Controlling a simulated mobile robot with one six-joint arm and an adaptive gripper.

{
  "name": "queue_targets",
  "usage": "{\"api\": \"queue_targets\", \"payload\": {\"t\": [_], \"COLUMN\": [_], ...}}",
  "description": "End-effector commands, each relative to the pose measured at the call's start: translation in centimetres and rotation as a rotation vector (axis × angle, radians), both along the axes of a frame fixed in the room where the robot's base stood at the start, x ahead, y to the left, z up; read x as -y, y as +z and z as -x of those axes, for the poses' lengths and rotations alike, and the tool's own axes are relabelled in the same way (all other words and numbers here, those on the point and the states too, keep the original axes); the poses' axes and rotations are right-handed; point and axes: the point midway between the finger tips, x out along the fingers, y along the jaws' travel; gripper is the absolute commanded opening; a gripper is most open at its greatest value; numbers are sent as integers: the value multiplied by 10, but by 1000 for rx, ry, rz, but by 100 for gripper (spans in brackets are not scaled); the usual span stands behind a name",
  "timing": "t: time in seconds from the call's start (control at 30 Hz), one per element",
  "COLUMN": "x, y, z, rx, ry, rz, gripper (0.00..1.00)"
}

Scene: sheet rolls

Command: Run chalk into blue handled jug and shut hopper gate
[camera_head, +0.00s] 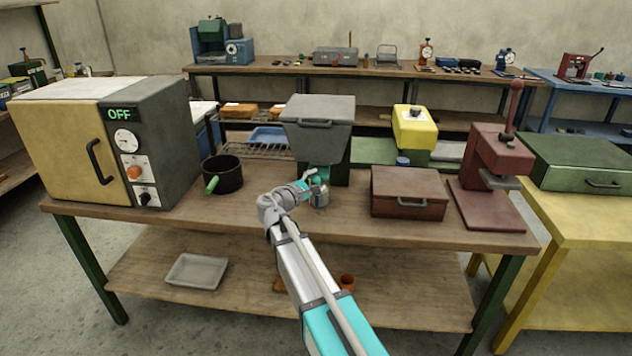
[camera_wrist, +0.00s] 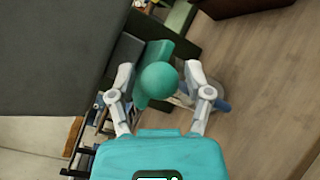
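The grey hopper (camera_head: 318,125) stands on a dark green stand at the back of the workbench, and its grey side fills the left of the wrist view (camera_wrist: 50,55). A teal ball knob (camera_wrist: 160,80) on a teal arm sits below it. My gripper (camera_wrist: 160,75) is open, one finger on each side of the knob with gaps showing. In the head view my gripper (camera_head: 312,180) is under the hopper front. The jug (camera_head: 320,199) stands on the bench below; its blue handle (camera_wrist: 221,105) shows past the right finger. Gate position and chalk are unclear.
A black pot with a green handle (camera_head: 222,175) stands left, beside an oven reading OFF (camera_head: 120,140). A brown lidded box (camera_head: 408,192) and a red press (camera_head: 492,180) stand right. The bench front is mostly clear. A grey tray (camera_head: 197,271) lies on the lower shelf.

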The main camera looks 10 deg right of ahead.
Motion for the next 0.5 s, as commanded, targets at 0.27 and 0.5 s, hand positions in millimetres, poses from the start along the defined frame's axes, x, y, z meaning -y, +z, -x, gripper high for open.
{"api": "queue_targets", "payload": {"t": [0.27, 0.5], "x": [0, 1], "y": [0, 0], "z": [0, -3], "rx": [0, 0], "ry": [0, -1], "rz": [0, 0], "gripper": [3, 0]}}
